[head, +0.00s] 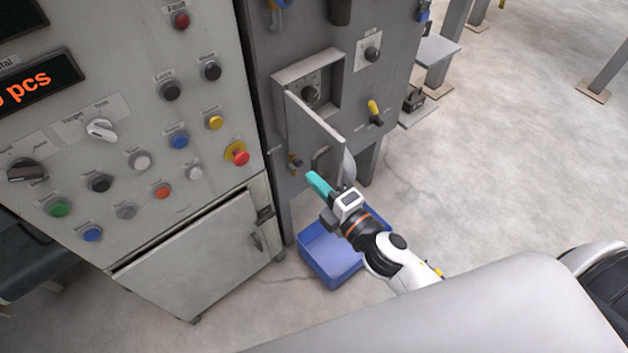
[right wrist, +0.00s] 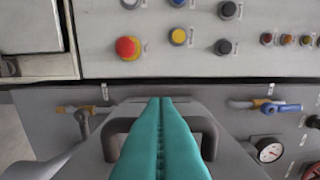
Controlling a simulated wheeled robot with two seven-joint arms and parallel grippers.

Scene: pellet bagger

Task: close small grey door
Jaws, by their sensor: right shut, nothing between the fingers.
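The small grey door (head: 318,122) stands swung open from a framed recess (head: 278,76) in the grey machine panel. A black knob (head: 311,93) shows inside the recess. In the right wrist view, the shut fingers (right wrist: 160,104) lie in front of a dark grey loop handle (right wrist: 208,135). My left gripper is out of view.
A control panel with several buttons, including a red one (head: 240,157), stands on the left. A blue bin (head: 325,262) sits on the floor below my right gripper. A gauge (right wrist: 268,150) and a blue-handled valve (right wrist: 265,104) are nearby.

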